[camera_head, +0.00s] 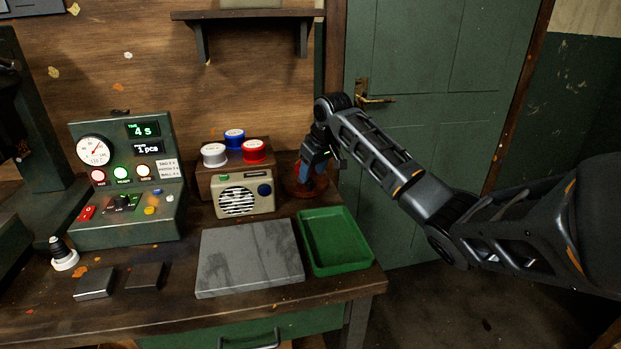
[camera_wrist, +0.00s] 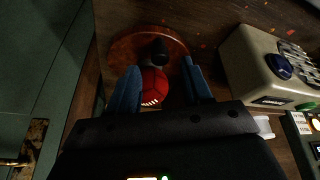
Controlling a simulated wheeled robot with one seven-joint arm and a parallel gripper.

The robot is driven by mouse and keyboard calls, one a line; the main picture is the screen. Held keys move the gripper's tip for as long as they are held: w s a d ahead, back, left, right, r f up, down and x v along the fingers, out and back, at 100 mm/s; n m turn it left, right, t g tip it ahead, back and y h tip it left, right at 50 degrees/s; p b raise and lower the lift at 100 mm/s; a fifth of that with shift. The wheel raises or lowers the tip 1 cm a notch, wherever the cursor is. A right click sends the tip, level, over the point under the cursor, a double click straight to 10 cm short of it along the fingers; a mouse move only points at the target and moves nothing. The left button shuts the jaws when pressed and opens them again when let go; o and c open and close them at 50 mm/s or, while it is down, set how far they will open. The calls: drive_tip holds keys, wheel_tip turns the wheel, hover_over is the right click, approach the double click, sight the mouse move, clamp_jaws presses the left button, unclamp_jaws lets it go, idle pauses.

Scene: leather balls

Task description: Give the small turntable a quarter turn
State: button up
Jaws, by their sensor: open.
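The small turntable is a round reddish-brown disc (camera_wrist: 122,52) near the top of the wrist view, with a dark knob or post (camera_wrist: 158,50) on it. In the head view the turntable (camera_head: 292,188) stands at the back right of the bench, partly hidden by my gripper. A red ball (camera_wrist: 153,86) with a pale patch shows between my fingers in the wrist view; whether it rests on the disc I cannot tell. My gripper (camera_wrist: 160,82) points down over the turntable, its blue fingers apart on either side of the ball. In the head view my gripper (camera_head: 309,172) hides the ball's details.
A beige radio (camera_head: 262,206) stands close to the turntable's left, before a box with several coloured spools (camera_head: 254,151). A grey slab (camera_head: 250,256) and an empty green tray (camera_head: 335,240) lie in front. A green control panel (camera_head: 125,220) is further left; a green door (camera_head: 425,120) is behind.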

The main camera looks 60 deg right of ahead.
sight(310, 181)
drive_tip(key=shift+x, duration=1.8)
clamp_jaws()
